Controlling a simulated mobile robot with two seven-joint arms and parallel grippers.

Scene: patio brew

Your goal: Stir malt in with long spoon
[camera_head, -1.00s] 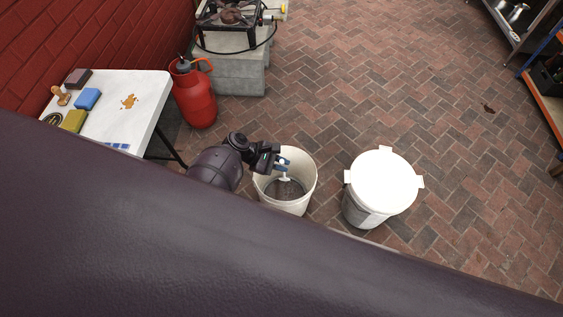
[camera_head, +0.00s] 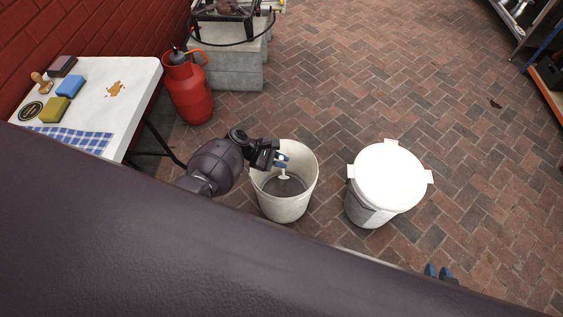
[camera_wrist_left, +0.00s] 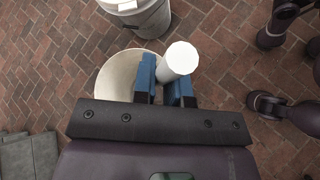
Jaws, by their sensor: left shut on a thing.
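My left gripper (camera_head: 282,161) is over an open white bucket (camera_head: 290,208) and shut on the white long spoon (camera_head: 284,178). The spoon reaches down into the bucket, above dark grey contents (camera_head: 285,188); whether its lower end is in them is hard to tell. In the left wrist view the spoon's round white handle end (camera_wrist_left: 178,62) sits between the blue fingers (camera_wrist_left: 166,82), with the bucket's rim (camera_wrist_left: 104,78) behind.
A lidded white bucket (camera_head: 389,177) stands right of the open one. A red gas cylinder (camera_head: 190,90), a burner (camera_head: 228,10) on concrete blocks (camera_head: 232,68), and a white table (camera_head: 130,82) with sponges are left and behind.

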